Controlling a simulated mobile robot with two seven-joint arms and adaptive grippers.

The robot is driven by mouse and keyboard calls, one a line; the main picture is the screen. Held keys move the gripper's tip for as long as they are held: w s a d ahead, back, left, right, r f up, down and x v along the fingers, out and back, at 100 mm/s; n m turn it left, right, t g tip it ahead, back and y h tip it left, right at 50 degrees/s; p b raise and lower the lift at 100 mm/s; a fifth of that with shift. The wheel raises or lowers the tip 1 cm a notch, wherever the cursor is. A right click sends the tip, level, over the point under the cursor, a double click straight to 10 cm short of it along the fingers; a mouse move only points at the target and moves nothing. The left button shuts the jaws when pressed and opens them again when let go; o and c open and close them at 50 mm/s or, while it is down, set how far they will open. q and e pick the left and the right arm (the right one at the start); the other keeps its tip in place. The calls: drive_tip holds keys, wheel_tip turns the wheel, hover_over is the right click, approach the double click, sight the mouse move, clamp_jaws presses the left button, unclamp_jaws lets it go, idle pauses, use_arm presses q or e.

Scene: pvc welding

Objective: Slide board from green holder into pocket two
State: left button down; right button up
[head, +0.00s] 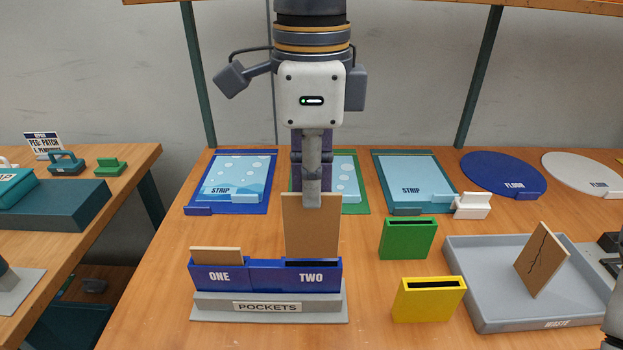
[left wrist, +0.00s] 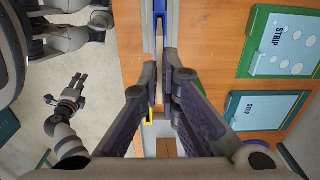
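My left gripper (head: 312,200) comes down from above and is shut on the top of a brown board (head: 312,228). The board is upright at pocket two (head: 312,277) of the blue pockets. Its lower edge shows just above or behind the dark slot; I cannot tell whether it has entered. In the left wrist view the left fingertips (left wrist: 176,76) are close together, with the board edge-on between them. The green holder (head: 408,240) stands to the right with no board in it. My right gripper (left wrist: 72,92) is small in the left wrist view; its opening is unclear.
Pocket one (head: 218,277) holds another board (head: 217,256). A yellow holder (head: 428,300) stands front right, beside the grey waste tray (head: 480,318) with a cracked board (head: 541,260). Strip sheets and round floor pieces lie along the back.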

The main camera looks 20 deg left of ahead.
sight(311, 257)
use_arm(q)
drive_tip(key=shift+f, duration=4.55)
drive_tip(key=c, duration=1.7)
unclamp_jaws()
wheel_tip(311, 257, up, 12)
